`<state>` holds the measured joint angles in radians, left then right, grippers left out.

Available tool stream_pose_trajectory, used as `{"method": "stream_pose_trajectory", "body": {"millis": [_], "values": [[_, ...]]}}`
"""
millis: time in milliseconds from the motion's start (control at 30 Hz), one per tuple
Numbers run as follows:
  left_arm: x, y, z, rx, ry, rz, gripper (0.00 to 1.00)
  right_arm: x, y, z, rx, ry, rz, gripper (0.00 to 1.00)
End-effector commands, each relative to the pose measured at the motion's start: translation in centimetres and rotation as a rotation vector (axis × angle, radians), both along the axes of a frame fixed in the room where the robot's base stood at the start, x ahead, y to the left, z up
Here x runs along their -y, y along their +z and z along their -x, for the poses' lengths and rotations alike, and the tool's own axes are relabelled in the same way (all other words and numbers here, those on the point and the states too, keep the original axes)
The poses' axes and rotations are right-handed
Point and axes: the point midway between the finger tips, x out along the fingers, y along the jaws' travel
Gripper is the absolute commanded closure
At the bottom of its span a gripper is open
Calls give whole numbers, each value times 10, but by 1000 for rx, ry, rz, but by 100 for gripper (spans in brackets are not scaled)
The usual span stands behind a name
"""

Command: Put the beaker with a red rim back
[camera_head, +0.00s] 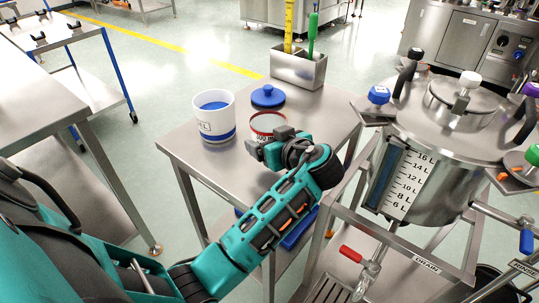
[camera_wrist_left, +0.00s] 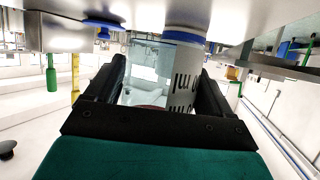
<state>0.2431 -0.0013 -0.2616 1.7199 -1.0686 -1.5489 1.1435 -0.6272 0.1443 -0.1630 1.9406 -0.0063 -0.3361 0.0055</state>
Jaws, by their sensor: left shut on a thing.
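The clear beaker with a red rim (camera_head: 268,122) is on the steel cart, or just above its top; I cannot tell which. My left gripper (camera_head: 272,144) comes at it from the near side and is shut on it, hiding its lower part. In the upside-down left wrist view the glass of the beaker (camera_wrist_left: 148,62) shows between the fingers of the left gripper (camera_wrist_left: 160,88), with its red rim low in the picture. The beaker looks upright. My right gripper is not in view.
A white jar with blue bands (camera_head: 215,118) stands close left of the beaker. A blue lid (camera_head: 268,96) lies behind it. A steel box (camera_head: 298,70) with a green and a yellow tool stands at the cart's back. A large steel vessel (camera_head: 425,165) stands to the right.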

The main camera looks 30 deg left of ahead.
Motion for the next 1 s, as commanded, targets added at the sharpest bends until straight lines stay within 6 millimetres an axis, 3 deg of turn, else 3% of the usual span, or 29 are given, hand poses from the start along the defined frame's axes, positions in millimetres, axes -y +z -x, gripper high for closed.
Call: {"method": "stream_pose_trajectory", "body": {"millis": [267,700,733,900,1000], "values": [[0,-39,0,-4,-1,-1,64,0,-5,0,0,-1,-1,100],[0,-47,0,-1,0,0,64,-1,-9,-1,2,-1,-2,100],[0,-46,0,-2,-1,0,16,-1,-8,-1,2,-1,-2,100],[0,-45,0,-2,-1,0,0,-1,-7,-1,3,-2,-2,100],[0,-45,0,-2,-1,0,0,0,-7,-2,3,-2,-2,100]]}}
